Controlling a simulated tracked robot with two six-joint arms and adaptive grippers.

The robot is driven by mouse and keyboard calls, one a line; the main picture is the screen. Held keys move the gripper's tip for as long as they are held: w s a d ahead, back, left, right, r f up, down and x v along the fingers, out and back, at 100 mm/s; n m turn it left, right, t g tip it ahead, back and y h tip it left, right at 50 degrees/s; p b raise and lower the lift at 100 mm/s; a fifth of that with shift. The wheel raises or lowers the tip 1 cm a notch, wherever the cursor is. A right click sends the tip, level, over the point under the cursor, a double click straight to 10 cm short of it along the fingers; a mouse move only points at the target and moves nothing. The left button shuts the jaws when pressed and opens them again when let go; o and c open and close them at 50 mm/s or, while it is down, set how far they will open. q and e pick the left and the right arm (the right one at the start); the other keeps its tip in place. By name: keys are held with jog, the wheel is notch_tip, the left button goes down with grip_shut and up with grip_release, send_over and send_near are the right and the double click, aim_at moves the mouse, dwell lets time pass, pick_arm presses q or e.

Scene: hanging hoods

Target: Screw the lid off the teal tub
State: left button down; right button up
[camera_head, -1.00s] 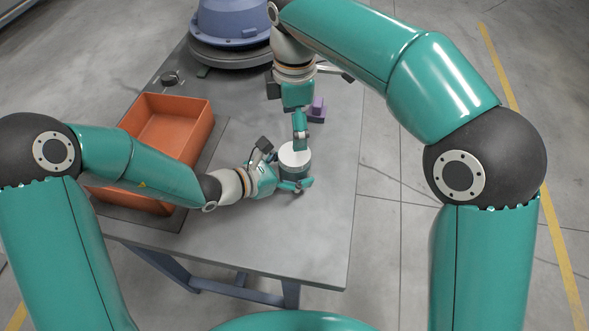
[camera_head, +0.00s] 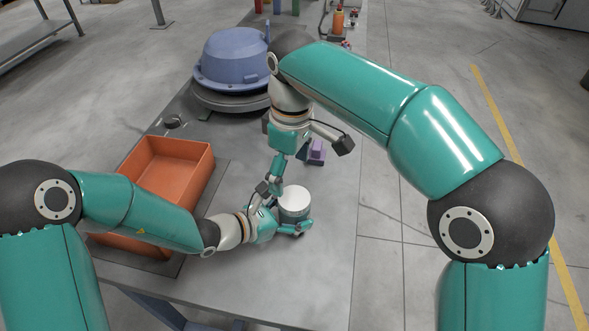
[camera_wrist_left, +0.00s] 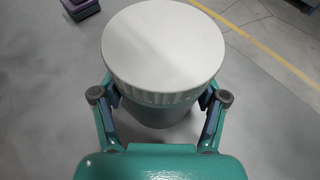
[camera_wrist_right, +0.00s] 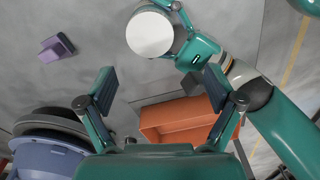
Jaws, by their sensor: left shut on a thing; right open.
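The teal tub (camera_head: 294,212) stands upright on the grey table with its white lid (camera_head: 294,194) on top. In the left wrist view the white lid (camera_wrist_left: 163,47) covers most of the teal tub (camera_wrist_left: 158,112). My left gripper (camera_head: 296,226) is shut around the tub's body, below the lid, one finger on each side. My right gripper (camera_head: 272,192) is open and empty, just left of the lid and above the left wrist. In the right wrist view the lid (camera_wrist_right: 150,34) lies beyond the spread fingers of my right gripper (camera_wrist_right: 164,95), apart from them.
An orange bin (camera_head: 205,165) stands on a dark mat at the left. A purple block (camera_head: 317,153) lies behind the tub. A blue domed housing (camera_head: 232,60) sits on a round base at the back. The table right of the tub is clear.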

aim_at(294, 197)
jog(key=m, duration=2)
jog(key=shift+s+a+r, duration=0.1)
jog(key=m, duration=0.4)
jog(key=shift+w+d+f, duration=0.2)
jog(key=m, duration=0.4)
jog(key=shift+w+d+f, duration=0.1)
jog(key=shift+w+d, duration=0.05)
jog(key=shift+w, duration=0.05)
jog(key=m, duration=0.4)
jog(key=shift+w+d+f, duration=0.15)
jog(key=shift+f+m, duration=0.3)
jog(key=shift+f, duration=3.75)
